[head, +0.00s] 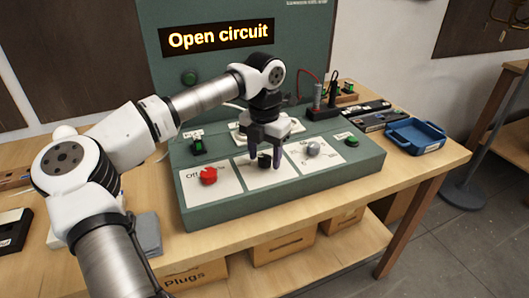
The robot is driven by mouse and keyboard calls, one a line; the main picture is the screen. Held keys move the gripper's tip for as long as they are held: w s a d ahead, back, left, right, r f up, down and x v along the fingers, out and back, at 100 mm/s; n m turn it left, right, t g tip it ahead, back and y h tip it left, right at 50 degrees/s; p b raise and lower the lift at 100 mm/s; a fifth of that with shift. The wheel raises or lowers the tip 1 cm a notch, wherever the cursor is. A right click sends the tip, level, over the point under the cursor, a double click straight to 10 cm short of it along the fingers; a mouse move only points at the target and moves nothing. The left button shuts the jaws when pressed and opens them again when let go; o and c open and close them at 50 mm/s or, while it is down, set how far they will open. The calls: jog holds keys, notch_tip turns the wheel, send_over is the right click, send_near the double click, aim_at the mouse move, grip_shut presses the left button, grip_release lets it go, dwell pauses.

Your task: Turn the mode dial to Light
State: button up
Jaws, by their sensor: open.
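A green sloped console (340,171) on the wooden bench carries three knobs on white label plates: a red knob (208,175) with "Off" beside it, a black knob (264,161) in the middle, and a silver knob (313,149) at right. I cannot read "Light" on any plate, so which knob is the mode dial is not clear. My gripper (265,164) points down, open, with its fingertips on either side of the black knob; contact cannot be told. My gripper hides part of the middle plate. A sign (216,37) behind reads "Open circuit".
A green button (352,141) and a small switch (198,146) sit on the console. Behind it stand a black block (323,112) with plugs and cables. A blue tray (415,136) lies at right. Boxes (284,246) are under the bench.

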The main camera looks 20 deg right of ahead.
jog(key=c, duration=1)
jog(key=shift+m, duration=0.4)
jog(key=m, duration=0.3)
jog(key=shift+m, duration=0.4)
jog(key=m, duration=1.2)
jog(key=shift+m, duration=0.3)
jog(key=m, duration=0.6)
jog(key=shift+m, duration=0.3)
